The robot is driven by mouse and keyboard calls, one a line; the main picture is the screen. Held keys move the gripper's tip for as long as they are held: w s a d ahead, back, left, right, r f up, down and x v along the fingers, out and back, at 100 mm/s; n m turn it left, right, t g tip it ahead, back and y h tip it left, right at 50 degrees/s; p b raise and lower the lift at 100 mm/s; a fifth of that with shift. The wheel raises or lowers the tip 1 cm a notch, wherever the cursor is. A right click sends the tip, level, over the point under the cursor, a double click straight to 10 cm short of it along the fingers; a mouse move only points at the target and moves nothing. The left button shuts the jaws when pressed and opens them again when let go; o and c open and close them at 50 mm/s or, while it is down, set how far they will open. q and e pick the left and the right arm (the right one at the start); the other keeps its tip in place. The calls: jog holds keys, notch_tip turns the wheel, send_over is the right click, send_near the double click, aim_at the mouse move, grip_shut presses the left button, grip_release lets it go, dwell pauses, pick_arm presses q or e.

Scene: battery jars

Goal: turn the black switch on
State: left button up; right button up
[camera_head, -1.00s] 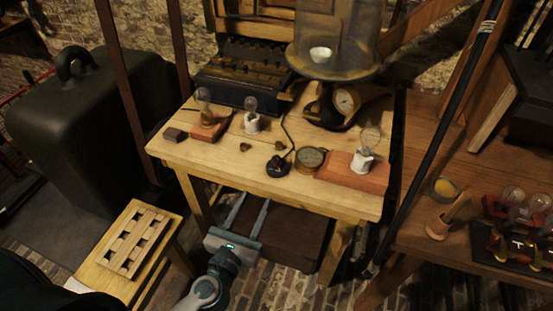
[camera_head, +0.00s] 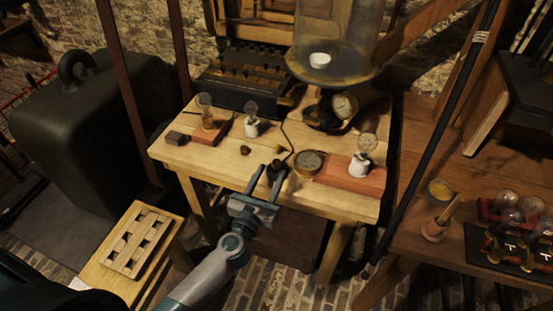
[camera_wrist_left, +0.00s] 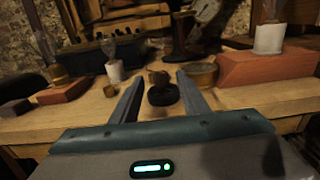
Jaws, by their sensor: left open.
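The black switch (camera_head: 274,172) is a small round black base with a knob, standing near the front edge of the wooden table (camera_head: 215,165). It also shows in the left wrist view (camera_wrist_left: 162,92), where its knob looks brownish. My left gripper (camera_head: 269,182) is open at the table's front edge, with its two fingers pointing at the switch. In the left wrist view the switch lies between and just beyond the fingertips (camera_wrist_left: 157,82). I cannot tell whether the fingers touch it. The switch is partly hidden by the gripper in the head view. My right gripper is not in view.
A round brass instrument (camera_head: 309,162) sits close right of the switch. A bulb on a red block (camera_head: 352,176) stands further right. Small brown knobs (camera_head: 245,150) lie behind left. Further bulbs (camera_head: 251,127) and a glass bell jar (camera_head: 333,45) stand at the back.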

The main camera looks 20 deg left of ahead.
aim_at(275, 165)
pick_arm(q)
jog(key=shift+w+d, duration=0.1)
jog(key=shift+w, duration=2.9)
jog(key=shift+c, duration=0.6)
grip_shut()
